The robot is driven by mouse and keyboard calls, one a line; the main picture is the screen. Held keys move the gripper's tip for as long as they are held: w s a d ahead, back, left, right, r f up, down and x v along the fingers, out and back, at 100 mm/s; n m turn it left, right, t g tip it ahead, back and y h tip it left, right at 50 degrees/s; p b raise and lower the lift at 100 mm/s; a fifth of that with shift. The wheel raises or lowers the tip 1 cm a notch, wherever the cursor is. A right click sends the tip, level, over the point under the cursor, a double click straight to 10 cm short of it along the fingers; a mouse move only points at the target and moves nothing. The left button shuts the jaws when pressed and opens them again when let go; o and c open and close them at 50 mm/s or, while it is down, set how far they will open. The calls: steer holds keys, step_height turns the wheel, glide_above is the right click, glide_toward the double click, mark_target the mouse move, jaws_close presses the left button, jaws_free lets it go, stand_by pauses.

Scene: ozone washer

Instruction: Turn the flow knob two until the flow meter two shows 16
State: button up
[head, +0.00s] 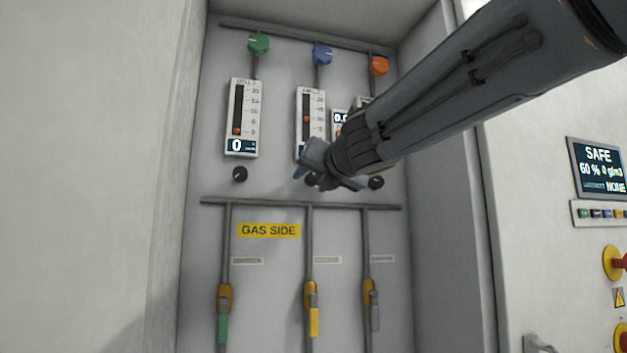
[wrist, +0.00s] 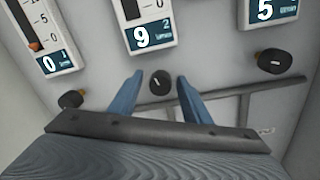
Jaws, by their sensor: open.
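Flow meter two (head: 311,112) is the middle white gauge on the panel, with an orange float on its scale. Its lower display (wrist: 151,34) reads 9 in the wrist view; the arm hides most of this display in the head view. Flow knob two (wrist: 160,83) is a small round black knob with a white mark, just below that meter. My gripper (wrist: 160,77) is open, with one blue finger on each side of the knob. Gaps show between the fingers and the knob.
The left meter (head: 241,117) reads 0 above its black knob (head: 240,174). The right meter (wrist: 266,10) reads 5, with another knob (wrist: 274,60) below it. A grey horizontal pipe (head: 260,202) runs below the knobs. Coloured valve handles (head: 314,322) hang lower down.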

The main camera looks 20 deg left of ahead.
steer(key=shift+w, duration=0.15)
steer(key=shift+c, duration=0.5)
steer(key=c, duration=0.9)
steer(key=shift+m, duration=0.4)
steer(key=m+b, duration=0.1)
steer(key=m, duration=0.3)
steer(key=m+b, duration=0.1)
steer(key=m, duration=0.4)
steer(key=shift+a+b, duration=0.1)
steer(key=shift+b, duration=0.3)
steer(key=m+b, duration=0.2)
steer(key=m, duration=0.3)
steer(key=shift+r+t, duration=0.1)
steer(key=shift+t, duration=0.3)
steer(key=shift+r+m+h+b, duration=0.1)
steer(key=shift+m+h+b, duration=0.3)
steer(key=shift+m+b, duration=1.55)
steer(key=shift+m+p, duration=0.35)
steer(key=shift+m, duration=0.3)
